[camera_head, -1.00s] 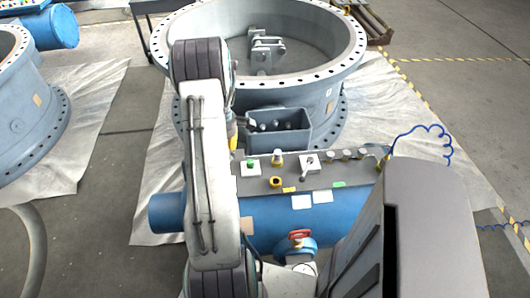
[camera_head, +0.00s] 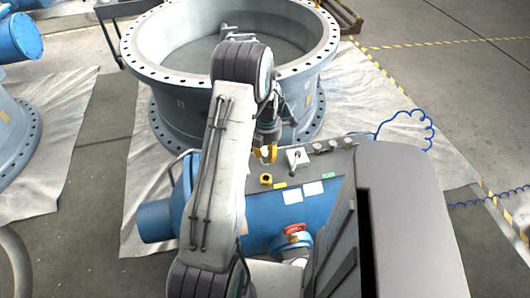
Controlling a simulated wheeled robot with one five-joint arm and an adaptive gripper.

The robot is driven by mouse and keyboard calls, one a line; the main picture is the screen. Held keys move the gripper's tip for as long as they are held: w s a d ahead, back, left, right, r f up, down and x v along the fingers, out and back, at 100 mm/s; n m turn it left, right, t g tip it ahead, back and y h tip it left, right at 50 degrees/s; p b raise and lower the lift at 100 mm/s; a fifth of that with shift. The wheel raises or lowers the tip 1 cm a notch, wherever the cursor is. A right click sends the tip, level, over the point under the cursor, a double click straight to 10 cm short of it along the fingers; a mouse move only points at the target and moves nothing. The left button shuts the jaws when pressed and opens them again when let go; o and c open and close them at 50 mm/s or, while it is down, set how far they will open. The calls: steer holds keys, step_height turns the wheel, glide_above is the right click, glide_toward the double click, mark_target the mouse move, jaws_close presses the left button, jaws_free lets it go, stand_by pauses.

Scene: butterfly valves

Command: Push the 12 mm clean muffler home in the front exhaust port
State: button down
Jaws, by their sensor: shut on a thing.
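My gripper (camera_head: 265,154) is at the top of the blue tank's dark panel (camera_head: 342,165), its yellow fingertips pointing down. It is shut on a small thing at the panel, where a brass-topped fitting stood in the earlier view. I take this to be the clean muffler, but the fingers hide it. I cannot tell how deep it sits, and the front exhaust port is not clearly identifiable. A yellow-ringed black part (camera_head: 266,179) is on the panel just in front of the gripper.
A white plate with a lever (camera_head: 297,157) is close right of my gripper, with several short round fittings (camera_head: 332,147) farther right. The large flanged valve body (camera_head: 185,105) stands behind. A red-handled valve (camera_head: 294,230) is in front of the blue tank (camera_head: 262,220).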

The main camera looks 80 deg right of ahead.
steer(key=shift+f+b, duration=2.15)
steer(key=shift+f, duration=1.15)
steer(key=shift+a+f+b, duration=0.1)
steer(key=shift+f+b, duration=1.15)
steer(key=shift+b, duration=0.35)
stand_by(1.8)
steer(key=shift+c, duration=2.2)
jaws_free()
steer(key=shift+r, duration=0.15)
